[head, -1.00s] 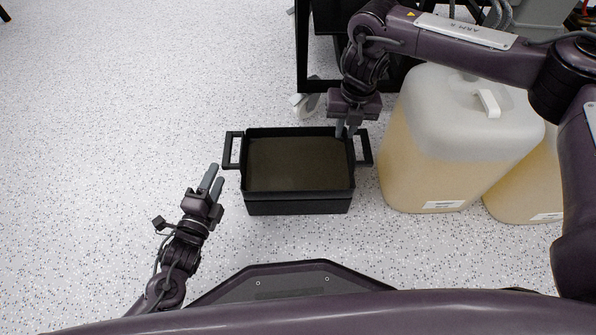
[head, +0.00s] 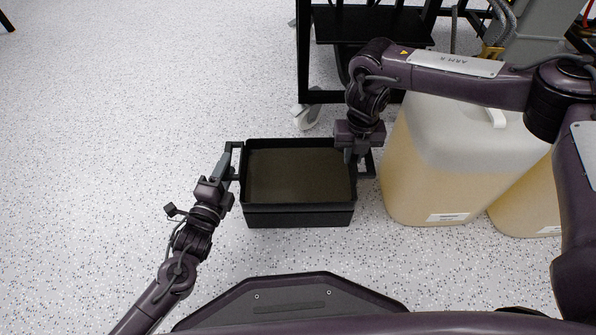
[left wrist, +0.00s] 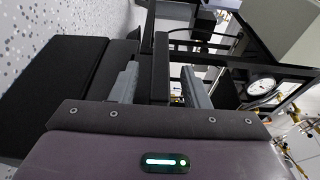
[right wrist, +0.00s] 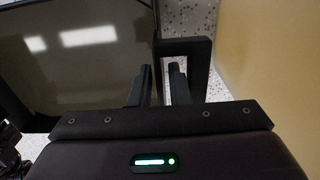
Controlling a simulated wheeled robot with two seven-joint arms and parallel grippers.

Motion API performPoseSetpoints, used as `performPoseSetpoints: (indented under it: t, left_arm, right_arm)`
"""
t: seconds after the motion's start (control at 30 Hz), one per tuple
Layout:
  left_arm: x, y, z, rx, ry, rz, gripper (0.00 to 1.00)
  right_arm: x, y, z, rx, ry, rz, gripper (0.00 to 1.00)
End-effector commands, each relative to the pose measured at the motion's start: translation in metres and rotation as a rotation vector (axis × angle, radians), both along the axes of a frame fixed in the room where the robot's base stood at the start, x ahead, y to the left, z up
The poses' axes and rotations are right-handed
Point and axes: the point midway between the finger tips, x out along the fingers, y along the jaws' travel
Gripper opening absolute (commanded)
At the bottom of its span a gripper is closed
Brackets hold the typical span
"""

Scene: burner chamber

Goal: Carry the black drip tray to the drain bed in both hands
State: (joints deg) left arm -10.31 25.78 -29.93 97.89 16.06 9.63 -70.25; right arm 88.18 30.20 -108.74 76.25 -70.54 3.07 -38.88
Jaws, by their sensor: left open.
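The black drip tray (head: 300,217) stands on the floor with a flat, dark brownish surface inside and a loop handle at each end. My left gripper (head: 229,166) is at its left handle. In the left wrist view, the handle bar (left wrist: 160,70) passes between the open fingers (left wrist: 161,88), with gaps on both sides. My right gripper (head: 354,156) is over the right end of the tray. I cannot make out the drain bed.
Large tan-filled jugs (head: 430,185) stand close to the tray's right, under my right arm. A black wheeled frame (head: 305,65) with a white caster (head: 307,115) stands behind it. The speckled floor (head: 120,110) is clear on the left.

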Motion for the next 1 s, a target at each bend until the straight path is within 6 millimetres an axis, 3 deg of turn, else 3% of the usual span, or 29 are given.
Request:
performPoseSetpoints:
  t: [0.2,0.53,0.67,0.83,1.0]
  left_arm:
    - [0.018,-0.006,0.000,0.000,0.001,0.001,0.42]
    - [0.020,-0.007,0.000,0.001,0.002,0.000,0.41]
    - [0.020,-0.006,0.000,0.001,0.002,0.001,0.23]
    - [0.020,-0.006,-0.001,0.001,0.002,0.001,0.01]
    - [0.020,-0.006,-0.001,0.001,0.002,0.001,0.00]
  right_arm:
    - [0.000,0.000,-0.019,0.000,0.001,0.000,0.16]
    - [0.000,0.000,-0.021,0.000,0.000,0.000,0.15]
    - [0.000,0.000,-0.021,0.000,0.000,0.000,0.00]
    - [0.000,0.000,-0.021,0.000,0.000,0.000,0.00]
    - [0.000,0.000,-0.021,0.000,0.000,0.000,0.00]
